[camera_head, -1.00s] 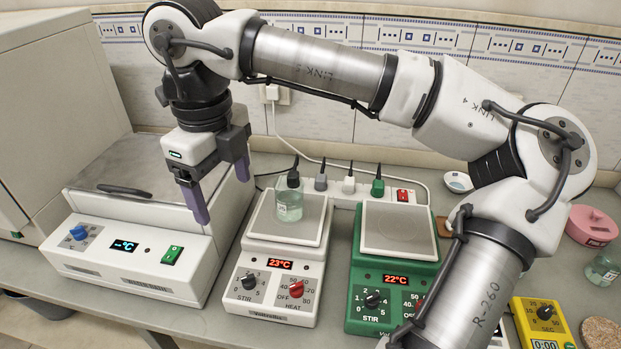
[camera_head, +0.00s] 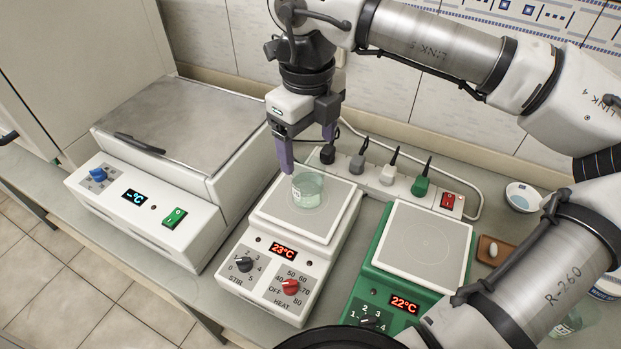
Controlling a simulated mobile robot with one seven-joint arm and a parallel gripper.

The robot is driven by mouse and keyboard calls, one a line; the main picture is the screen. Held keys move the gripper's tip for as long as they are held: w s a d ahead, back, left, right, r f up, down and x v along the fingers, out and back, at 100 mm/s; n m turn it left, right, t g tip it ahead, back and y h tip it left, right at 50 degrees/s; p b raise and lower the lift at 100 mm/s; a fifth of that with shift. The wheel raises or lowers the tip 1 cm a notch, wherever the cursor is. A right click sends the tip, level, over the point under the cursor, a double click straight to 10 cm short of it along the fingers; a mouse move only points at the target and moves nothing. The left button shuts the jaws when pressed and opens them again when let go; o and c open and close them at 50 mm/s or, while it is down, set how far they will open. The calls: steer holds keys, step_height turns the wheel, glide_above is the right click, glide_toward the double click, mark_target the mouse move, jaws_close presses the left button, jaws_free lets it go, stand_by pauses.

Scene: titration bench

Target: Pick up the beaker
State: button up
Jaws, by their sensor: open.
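The beaker (camera_head: 307,190) is small and clear, with pale green liquid and a white label. It stands upright on the plate of the white hotplate stirrer (camera_head: 265,213). My gripper (camera_head: 307,154) points down just above and behind the beaker, its two purple fingers apart. One finger shows at the left and the other at the right, partly behind the beaker's line. Nothing is held between the fingers. Whether a finger touches the beaker's rim I cannot tell.
A green stirrer (camera_head: 425,243) with an empty plate stands to the right. A white water bath (camera_head: 165,160) with a closed lid stands to the left. Behind is a power strip (camera_head: 395,185) with several plugs. A small white dish (camera_head: 523,197) lies at the right.

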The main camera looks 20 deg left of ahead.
mark_target(307, 182)
step_height(307, 182, down, 4)
steer(key=shift+f+p, duration=0.1)
steer(key=shift+p, duration=0.2)
steer(key=shift+s+a+f+p, duration=0.1)
steer(key=shift+f+p, duration=0.45)
steer(key=shift+f, duration=0.7)
steer(key=shift+s+f+p, duration=0.1)
steer(key=shift+f+p, duration=0.4)
steer(key=shift+f, duration=0.75)
steer(key=c, duration=1.1)
steer(key=shift+c, duration=0.2)
steer(key=shift+w+r, duration=0.1)
steer(key=shift+r, duration=0.05)
step_height(307, 182, up, 18)
steer(key=b, duration=0.5)
